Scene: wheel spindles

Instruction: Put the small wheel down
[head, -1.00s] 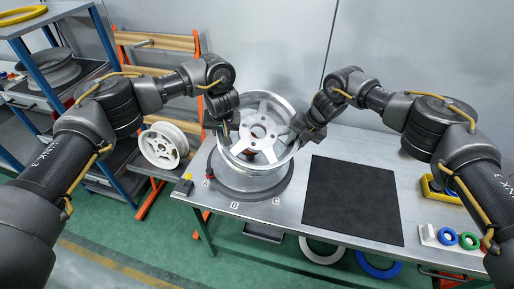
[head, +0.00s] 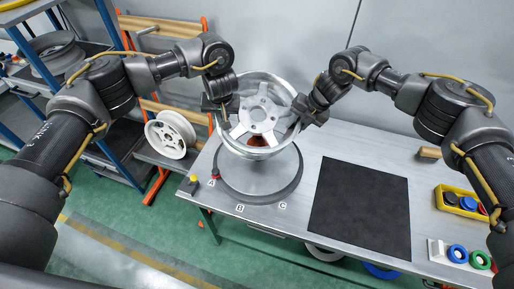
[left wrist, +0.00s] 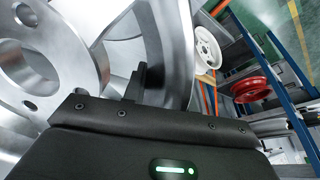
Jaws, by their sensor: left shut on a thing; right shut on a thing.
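A silver spoked wheel (head: 257,117) is held between my two grippers, above the round grey spindle base (head: 262,183) on the table. My left gripper (head: 226,112) is shut on the wheel's left rim. The silver wheel fills the left of the left wrist view (left wrist: 48,62), with the gripper close against it. My right gripper (head: 303,110) is shut on the wheel's right rim. The wheel hides part of the base, and the fingertips are partly hidden.
A white wheel (head: 170,135) rests on the rack at the left. A black mat (head: 360,208) lies bare on the metal table. A yellow bin (head: 462,203) and blue and green rings (head: 468,256) are at the right. A red wheel (left wrist: 250,88) shows in the left wrist view.

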